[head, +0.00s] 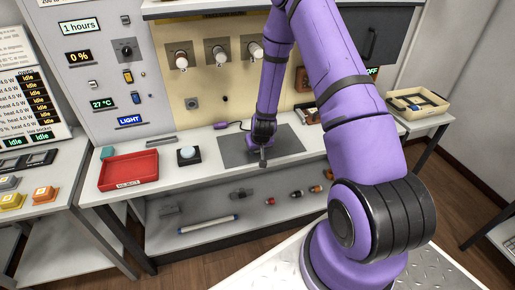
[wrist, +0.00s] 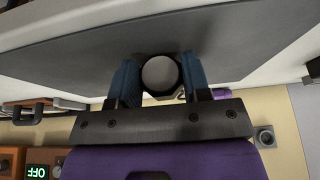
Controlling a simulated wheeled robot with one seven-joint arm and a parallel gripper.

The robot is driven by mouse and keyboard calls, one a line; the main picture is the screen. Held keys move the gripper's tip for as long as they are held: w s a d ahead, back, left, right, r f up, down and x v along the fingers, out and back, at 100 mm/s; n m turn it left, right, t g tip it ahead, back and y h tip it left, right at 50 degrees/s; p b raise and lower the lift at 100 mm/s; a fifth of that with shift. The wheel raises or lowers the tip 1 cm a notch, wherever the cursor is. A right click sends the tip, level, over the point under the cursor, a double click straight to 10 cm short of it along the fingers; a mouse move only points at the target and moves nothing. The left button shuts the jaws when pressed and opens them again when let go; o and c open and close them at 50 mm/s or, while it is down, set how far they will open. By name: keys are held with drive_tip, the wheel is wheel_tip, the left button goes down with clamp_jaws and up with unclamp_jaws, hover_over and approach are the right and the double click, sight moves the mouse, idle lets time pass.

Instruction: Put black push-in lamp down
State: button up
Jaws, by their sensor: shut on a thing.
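My gripper (head: 263,158) is over the dark grey mat (head: 287,141) on the white bench, pointing down. In the wrist view, my gripper (wrist: 160,80) has its two blue fingers shut on the black push-in lamp (wrist: 160,74), which shows a pale round face and a dark rim. The mat (wrist: 75,52) fills much of the wrist view behind the lamp. In the head view the lamp is too small to make out clearly at my gripper. I cannot tell whether the lamp touches the mat.
A red reject tray (head: 128,171) and a dark block with a pale dome (head: 188,155) stand left of the mat. The panel with white lamps (head: 221,56) rises behind. A wooden tray (head: 417,103) is at the right. Several small lamps lie on the lower shelf (head: 225,211).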

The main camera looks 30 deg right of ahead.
drive_tip(key=shift+f, duration=0.1)
drive_tip(key=o, duration=1)
drive_tip(key=s+a+r+n, duration=0.1)
drive_tip(key=s+a+r, duration=0.25)
drive_tip(key=r, duration=0.85)
drive_tip(key=s+a+r+t+y, duration=0.1)
drive_tip(key=s+a+r, duration=0.3)
drive_tip(key=r, duration=0.8)
drive_tip(key=s+a+r+n, duration=0.15)
drive_tip(key=s+r, duration=0.35)
drive_tip(key=r, duration=0.8)
drive_tip(key=shift+n, duration=0.35)
drive_tip(key=s+a+r, duration=0.1)
drive_tip(key=s+r, duration=0.2)
drive_tip(key=s, duration=0.3)
drive_tip(key=s+a+r, duration=0.1)
drive_tip(key=s+r, duration=0.3)
drive_tip(key=s, duration=0.2)
drive_tip(key=s+a+r, duration=0.1)
drive_tip(key=s+r, duration=0.3)
drive_tip(key=s, duration=0.3)
drive_tip(key=shift+r, duration=0.2)
